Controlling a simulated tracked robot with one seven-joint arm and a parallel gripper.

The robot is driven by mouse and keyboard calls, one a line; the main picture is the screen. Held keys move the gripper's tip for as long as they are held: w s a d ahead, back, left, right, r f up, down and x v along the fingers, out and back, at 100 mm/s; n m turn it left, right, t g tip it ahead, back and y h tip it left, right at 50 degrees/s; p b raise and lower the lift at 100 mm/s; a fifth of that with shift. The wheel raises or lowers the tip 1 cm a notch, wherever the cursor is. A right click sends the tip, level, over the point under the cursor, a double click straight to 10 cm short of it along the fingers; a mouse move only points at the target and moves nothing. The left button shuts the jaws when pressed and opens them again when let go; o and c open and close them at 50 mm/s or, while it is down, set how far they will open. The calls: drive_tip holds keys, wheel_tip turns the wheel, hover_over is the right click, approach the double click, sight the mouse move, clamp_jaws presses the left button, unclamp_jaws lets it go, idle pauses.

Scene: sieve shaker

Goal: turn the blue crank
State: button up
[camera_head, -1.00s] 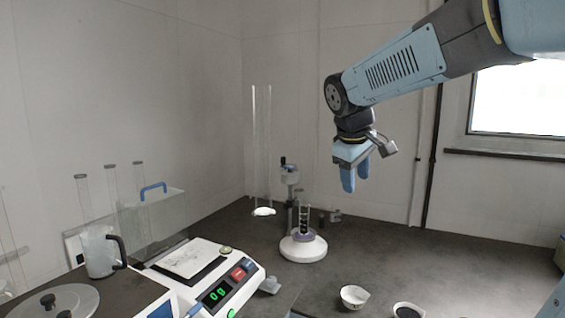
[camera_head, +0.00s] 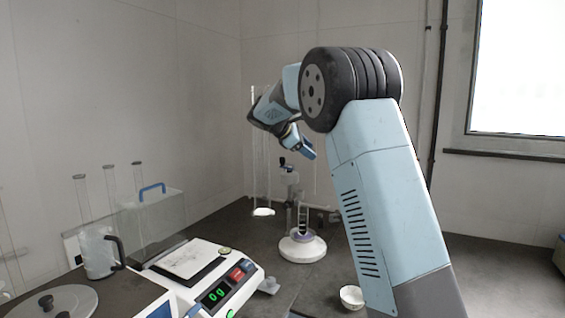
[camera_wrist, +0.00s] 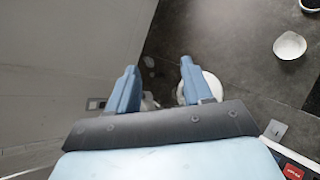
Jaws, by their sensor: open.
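The white base (camera_wrist: 210,87) shows partly behind the right finger there; the crank is not clear.
A tall clear tube (camera_head: 262,150) stands just left of the device. A balance (camera_head: 212,278) reading 0 g and a clear box with a blue handle (camera_head: 152,188) are at left. A white bowl (camera_head: 352,297) sits at the front. My arm covers the right side of the counter.

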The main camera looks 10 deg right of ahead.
drive_tip(key=w+a+f+n+t+h, duration=0.1)
drive_tip(key=w+a+f+n+h, duration=0.25)
drive_tip(key=w+a, duration=0.55)
drive_tip(key=n+t+h, duration=0.2)
drive_tip(key=n+h, duration=0.1)
drive_tip(key=n, duration=0.1)
approach(282, 164)
drive_tip(key=x, duration=0.3)
drive_tip(key=r+x, duration=0.1)
drive_tip(key=x, duration=0.3)
drive_tip(key=w+x, duration=0.1)
drive_tip(key=x, duration=0.3)
drive_tip(key=shift+a+r, duration=0.15)
drive_tip(key=shift+a, duration=0.1)
clamp_jaws()
